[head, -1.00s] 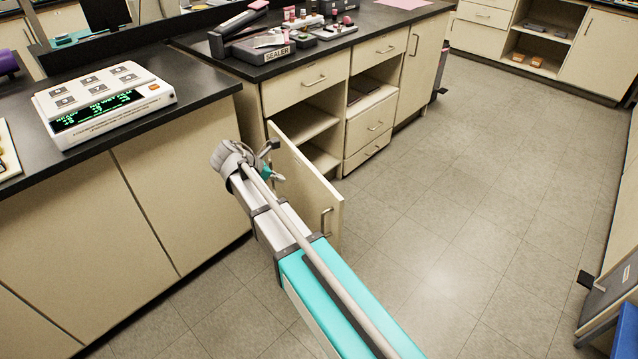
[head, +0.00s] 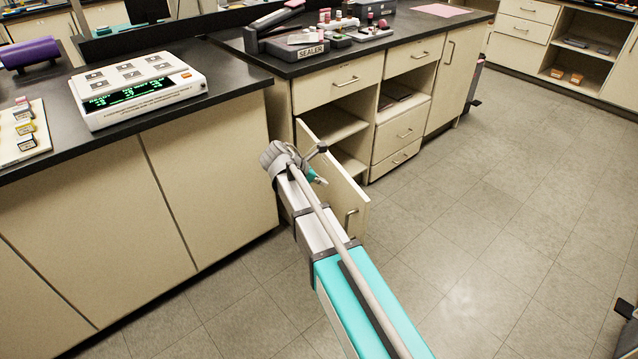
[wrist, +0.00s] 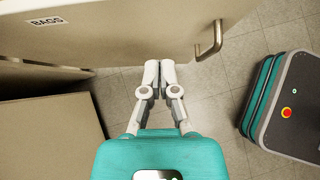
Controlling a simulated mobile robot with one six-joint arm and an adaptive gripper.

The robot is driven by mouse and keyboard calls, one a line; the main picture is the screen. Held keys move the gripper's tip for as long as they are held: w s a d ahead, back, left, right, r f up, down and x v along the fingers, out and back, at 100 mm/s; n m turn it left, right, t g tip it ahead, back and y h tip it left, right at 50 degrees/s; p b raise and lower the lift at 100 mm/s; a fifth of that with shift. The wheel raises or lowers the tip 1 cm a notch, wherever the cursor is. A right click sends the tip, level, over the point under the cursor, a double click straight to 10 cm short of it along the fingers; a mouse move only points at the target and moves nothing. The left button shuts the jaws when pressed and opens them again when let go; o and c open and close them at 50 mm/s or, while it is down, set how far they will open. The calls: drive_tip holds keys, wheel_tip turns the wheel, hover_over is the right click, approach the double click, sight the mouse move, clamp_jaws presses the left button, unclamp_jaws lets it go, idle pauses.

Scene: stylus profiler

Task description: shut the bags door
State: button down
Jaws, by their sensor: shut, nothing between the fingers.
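The bags door (head: 352,196) stands ajar in the head view, swung out from the base cabinet below the sealer, with its bar handle near the free edge. In the wrist view the door (wrist: 120,30) fills the top, with its BAGS label (wrist: 47,21) at upper left and its handle (wrist: 209,42) right of centre. My gripper (wrist: 159,64) is shut and empty. Its fingertips overlap the door's edge in the wrist view, left of the handle; I cannot tell if they touch.
The open cabinet compartment (head: 335,122) shows behind the door. A closed cabinet front (head: 205,170) stands to the left, close to my arm. The sealer (head: 300,45) and a white keypad instrument (head: 135,88) stand on the black counters.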

sight(345, 184)
drive_tip(key=d, duration=0.1)
drive_tip(key=w+d+f+b, duration=0.1)
drive_tip(key=d, duration=0.1)
drive_tip(key=w+d+f, duration=0.1)
drive_tip(key=shift+d, duration=0.3)
drive_tip(key=shift+w+d, duration=0.15)
drive_tip(key=shift+d, duration=0.45)
